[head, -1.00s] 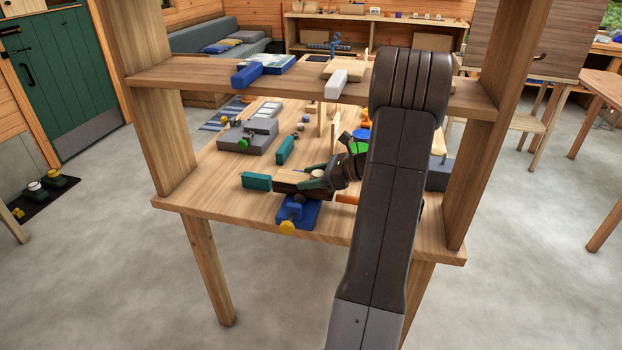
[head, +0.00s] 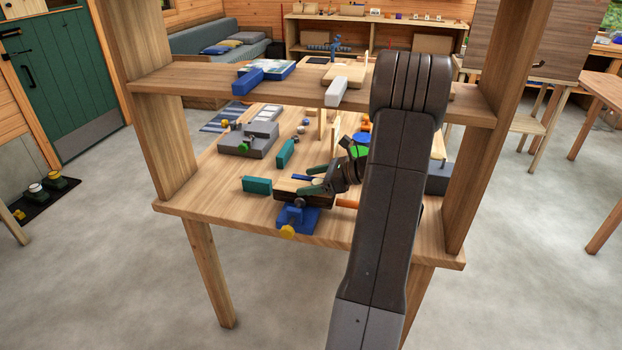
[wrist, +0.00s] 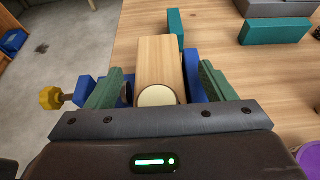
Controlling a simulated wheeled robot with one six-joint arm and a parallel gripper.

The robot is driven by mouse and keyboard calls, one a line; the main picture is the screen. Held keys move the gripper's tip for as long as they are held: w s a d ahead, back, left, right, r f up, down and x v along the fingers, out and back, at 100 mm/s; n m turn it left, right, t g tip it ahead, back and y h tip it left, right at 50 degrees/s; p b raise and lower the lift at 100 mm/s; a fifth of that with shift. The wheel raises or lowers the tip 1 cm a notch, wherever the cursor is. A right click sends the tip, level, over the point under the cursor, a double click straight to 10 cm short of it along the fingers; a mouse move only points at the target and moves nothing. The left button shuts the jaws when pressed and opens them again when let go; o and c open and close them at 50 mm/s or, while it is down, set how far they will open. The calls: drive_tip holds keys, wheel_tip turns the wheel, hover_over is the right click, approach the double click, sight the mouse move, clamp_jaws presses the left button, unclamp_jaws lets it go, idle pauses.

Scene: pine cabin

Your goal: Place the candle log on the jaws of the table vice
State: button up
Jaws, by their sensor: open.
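The candle log (head: 290,194), dark-sided with a pale flat top and a cream round candle, lies across the top of the blue table vice (head: 298,218) at the table's front edge. In the wrist view the log (wrist: 160,60) lies between my fingers, with blue vice parts (wrist: 88,90) showing on both sides. It looks level; its underside contact with the jaws is hidden. The vice's yellow knob (head: 287,232) faces the front. My gripper (head: 317,180) is open around the log's near end in the wrist view (wrist: 158,86), with gaps beside the fingers.
A teal block (head: 257,185) stands just left of the log, and another (head: 286,152) lies behind it. A shelf board (head: 200,78) with items spans above the table. The table's left front is clear.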

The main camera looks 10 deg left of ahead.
drive_tip(key=b+v, duration=0.1)
drive_tip(key=v, duration=1.1)
drive_tip(key=shift+r+b, duration=0.25)
drive_tip(key=shift+b, duration=0.05)
